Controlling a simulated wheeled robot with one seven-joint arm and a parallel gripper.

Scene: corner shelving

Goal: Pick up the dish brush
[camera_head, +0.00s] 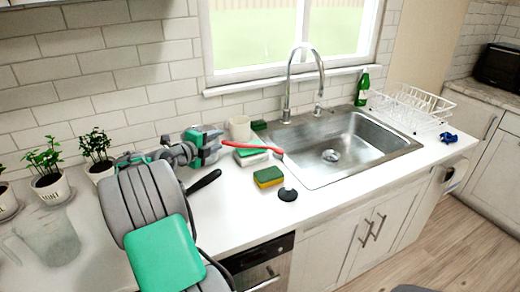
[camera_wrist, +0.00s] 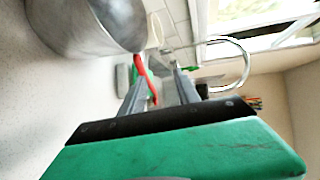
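A thin red-handled tool, which looks like the dish brush (camera_head: 252,146), reaches from beside my gripper (camera_head: 215,143) toward the sink's left edge. In the wrist view the red handle (camera_wrist: 146,78) shows between my gripper's fingers (camera_wrist: 162,86), closer to the left one. The fingers stand apart with a gap beside the handle, so my gripper looks open. I cannot tell whether a finger touches the handle. The brush's head is too small to make out clearly.
A metal pot (camera_wrist: 105,25) is close on the left in the wrist view. A black handle (camera_head: 204,181), a yellow-green sponge (camera_head: 268,177), a black round item (camera_head: 288,194) and a cream mug (camera_head: 239,128) are around the brush. The sink (camera_head: 375,140) is to the right.

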